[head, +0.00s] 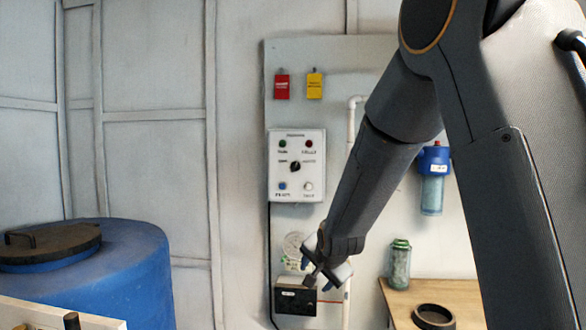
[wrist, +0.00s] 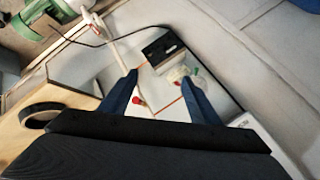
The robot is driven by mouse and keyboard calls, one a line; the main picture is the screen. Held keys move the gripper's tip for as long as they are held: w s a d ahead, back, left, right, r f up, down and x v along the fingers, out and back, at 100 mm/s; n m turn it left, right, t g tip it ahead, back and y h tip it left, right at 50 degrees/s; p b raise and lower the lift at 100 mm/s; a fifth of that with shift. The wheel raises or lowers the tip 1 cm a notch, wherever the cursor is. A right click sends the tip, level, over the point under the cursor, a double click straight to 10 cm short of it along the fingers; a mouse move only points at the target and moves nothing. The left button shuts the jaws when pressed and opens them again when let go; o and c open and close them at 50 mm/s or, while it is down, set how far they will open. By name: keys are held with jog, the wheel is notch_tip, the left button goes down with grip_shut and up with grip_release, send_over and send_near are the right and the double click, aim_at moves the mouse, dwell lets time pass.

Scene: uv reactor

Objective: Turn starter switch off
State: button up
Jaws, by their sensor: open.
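A black box (head: 293,300) is mounted low on the wall panel; it also shows ahead of the jaws in the wrist view (wrist: 163,47). I cannot tell whether the starter switch is on it. A white control box (head: 297,190) hangs higher, with a black rotary knob (head: 295,166) at its centre and small coloured buttons or lamps. My gripper (head: 318,268) is below the control box, by the upper right of the black box, and covers part of it. In the wrist view its two blue fingers (wrist: 159,77) are apart with nothing held; contact with the box cannot be told.
A blue drum (head: 130,265) stands at the left. A wooden bench (head: 455,298) at the right carries a black ring (head: 433,316) and a green-topped canister (head: 399,263). A blue filter housing (head: 433,175) and a white pipe (head: 352,125) are on the wall panel.

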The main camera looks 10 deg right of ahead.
jog(key=w+r+m+t+p, duration=0.1)
jog(key=w+r+m+t, duration=0.6)
jog(key=w+r, duration=0.8)
jog(key=m+t+p, duration=0.1)
jog(key=m+t, duration=0.3)
jog(key=m, duration=0.2)
send_near(294, 166)
jog(key=shift+y, duration=0.4)
jog(key=w, duration=0.2)
jog(key=w+r+p, duration=0.1)
jog(key=w, duration=0.1)
jog(key=w+p, duration=0.1)
jog(key=w, duration=0.2)
jog(key=shift+d+r, duration=0.1)
jog(key=shift+r, duration=0.05)
jog(key=shift+w+r+p, duration=0.1)
jog(key=shift+w+p, duration=0.2)
jog(key=shift+w, duration=0.3)
jog(key=shift+c, duration=0.2)
jog(key=c, duration=1)
